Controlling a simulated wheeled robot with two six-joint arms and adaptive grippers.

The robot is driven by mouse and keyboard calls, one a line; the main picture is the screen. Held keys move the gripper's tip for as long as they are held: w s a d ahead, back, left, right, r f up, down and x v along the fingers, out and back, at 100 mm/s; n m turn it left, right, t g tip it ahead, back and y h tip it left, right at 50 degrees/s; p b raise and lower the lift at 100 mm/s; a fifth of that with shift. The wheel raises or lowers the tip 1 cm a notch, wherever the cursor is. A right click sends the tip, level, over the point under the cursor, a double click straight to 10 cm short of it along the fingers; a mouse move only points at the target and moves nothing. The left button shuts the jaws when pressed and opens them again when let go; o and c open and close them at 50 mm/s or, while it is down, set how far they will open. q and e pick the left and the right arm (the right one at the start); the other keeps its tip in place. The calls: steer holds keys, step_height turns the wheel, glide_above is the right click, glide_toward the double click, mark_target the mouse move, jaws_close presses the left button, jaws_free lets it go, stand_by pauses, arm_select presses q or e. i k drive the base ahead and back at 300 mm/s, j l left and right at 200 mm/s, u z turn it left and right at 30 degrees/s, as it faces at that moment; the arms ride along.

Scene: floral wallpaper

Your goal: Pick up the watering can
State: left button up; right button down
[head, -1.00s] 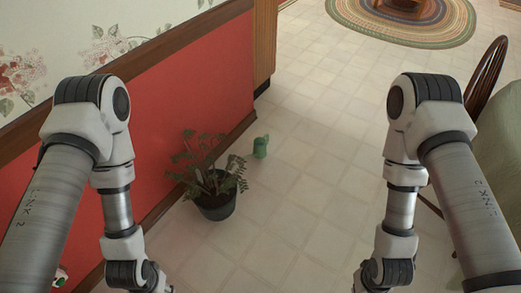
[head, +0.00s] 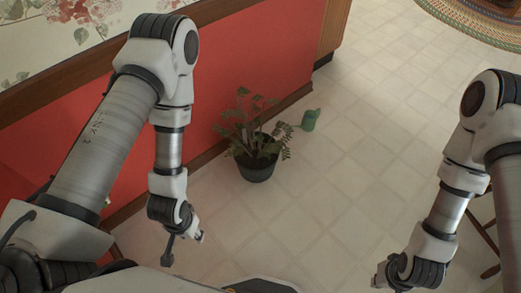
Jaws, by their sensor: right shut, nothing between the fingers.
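The green watering can (head: 311,120) stands on the tiled floor just right of and behind a potted plant, close to the red wall, in the head view. Its spout side points left toward the plant's leaves. My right gripper (head: 379,281) is at the lower right, near the picture's bottom edge. It is shut, empty and far from the can. My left gripper (head: 184,247) is at the lower left, in front of the plant and well apart from the can. Its fingers are too unclear to tell whether it is open.
The potted plant (head: 257,168) stands against the red wall (head: 235,75), beside the can. A wooden chair (head: 486,240) shows partly at the right edge. A braided rug (head: 480,22) lies at the top right. The tiled floor (head: 350,180) right of the can is clear.

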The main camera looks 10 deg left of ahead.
mark_target(308, 125)
steer(key=i+u, duration=0.2)
steer(key=i, duration=0.25)
steer(key=i+l+u, duration=0.2)
steer(key=i, duration=0.2)
steer(key=i+l+u, duration=0.25)
steer(key=i, duration=0.2)
steer(key=i+l+u, duration=0.2)
steer(key=i, duration=0.2)
